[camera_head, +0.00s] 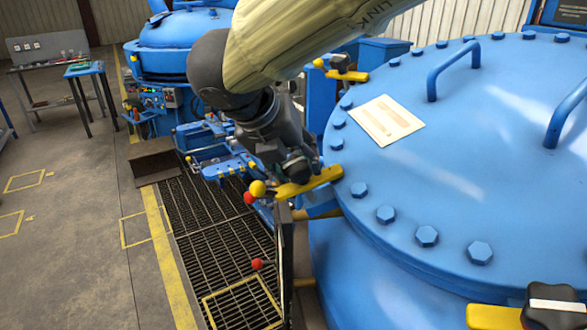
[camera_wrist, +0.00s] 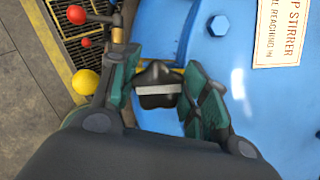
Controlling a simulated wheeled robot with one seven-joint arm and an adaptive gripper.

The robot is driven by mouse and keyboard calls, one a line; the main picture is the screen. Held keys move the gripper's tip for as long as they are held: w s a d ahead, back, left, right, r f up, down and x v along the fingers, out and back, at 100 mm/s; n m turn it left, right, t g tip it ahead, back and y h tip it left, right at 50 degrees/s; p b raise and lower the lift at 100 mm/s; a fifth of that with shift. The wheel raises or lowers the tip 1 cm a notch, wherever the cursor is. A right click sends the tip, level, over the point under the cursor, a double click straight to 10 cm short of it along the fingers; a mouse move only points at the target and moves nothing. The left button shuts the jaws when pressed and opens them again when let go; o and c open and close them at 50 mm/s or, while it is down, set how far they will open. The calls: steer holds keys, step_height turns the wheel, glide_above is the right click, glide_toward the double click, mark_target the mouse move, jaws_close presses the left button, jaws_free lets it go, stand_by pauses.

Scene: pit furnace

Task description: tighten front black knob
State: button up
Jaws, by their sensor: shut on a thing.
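A black knob (camera_wrist: 158,86) with a pale grey bar across its top sits between the teal-padded fingers of my gripper (camera_wrist: 162,88) in the wrist view. My gripper is shut on this knob. In the head view my gripper (camera_head: 296,168) reaches down to a yellow clamp arm (camera_head: 318,182) at the left rim of the big blue furnace lid; the knob there is hidden behind the gripper. Another black knob (camera_head: 553,306) with a white bar sits on a yellow clamp at the bottom right. A further black knob (camera_head: 340,64) is at the lid's back.
The blue bolted lid (camera_head: 440,150) carries handles and a paper sign (camera_head: 385,120). A yellow ball (camera_head: 257,188) and red balls (camera_head: 257,264) on levers stand close left of the gripper. A floor grating (camera_head: 215,240) lies below. Open floor is at left.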

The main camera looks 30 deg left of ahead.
steer(key=shift+w+r+m+b, duration=0.1)
steer(key=shift+r+m+b, duration=0.05)
steer(key=shift+m+b, duration=0.3)
stand_by(0.3)
steer(key=o, duration=1)
steer(key=v, duration=1.1)
steer(key=shift+s+r, duration=0.2)
steer(key=shift+s, duration=0.15)
steer(key=shift+a, duration=0.15)
